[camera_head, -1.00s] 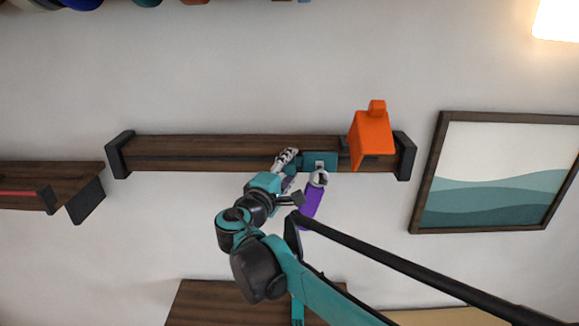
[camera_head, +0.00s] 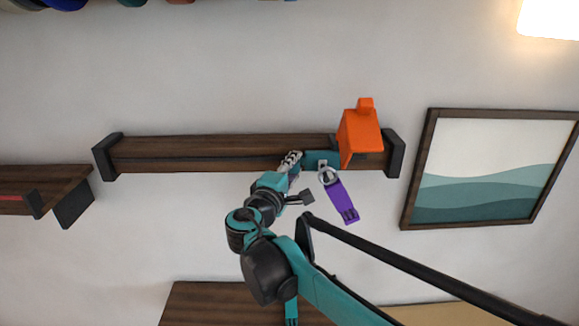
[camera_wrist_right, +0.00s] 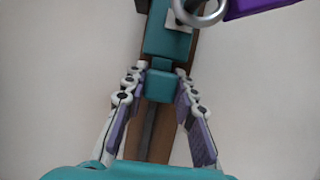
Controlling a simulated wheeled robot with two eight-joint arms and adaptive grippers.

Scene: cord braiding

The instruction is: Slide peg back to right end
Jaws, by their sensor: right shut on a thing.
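The peg is a teal block (camera_head: 317,157) on the dark wooden rail (camera_head: 215,150), right of the rail's middle. A metal ring (camera_head: 328,175) hangs from it and carries a purple tag (camera_head: 347,201), tilted down to the right. My right gripper (camera_head: 291,162) is at the peg's left side. In the right wrist view its fingers (camera_wrist_right: 160,88) are shut on the teal end of the peg (camera_wrist_right: 164,83); the ring (camera_wrist_right: 201,12) and part of the purple tag (camera_wrist_right: 262,6) show beyond. My left gripper is out of view.
An orange, house-shaped object (camera_head: 359,132) sits at the rail's right part, just right of the peg. A dark end block (camera_head: 393,153) closes that end. A framed picture (camera_head: 487,168) hangs farther right, and another shelf (camera_head: 45,190) is at left.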

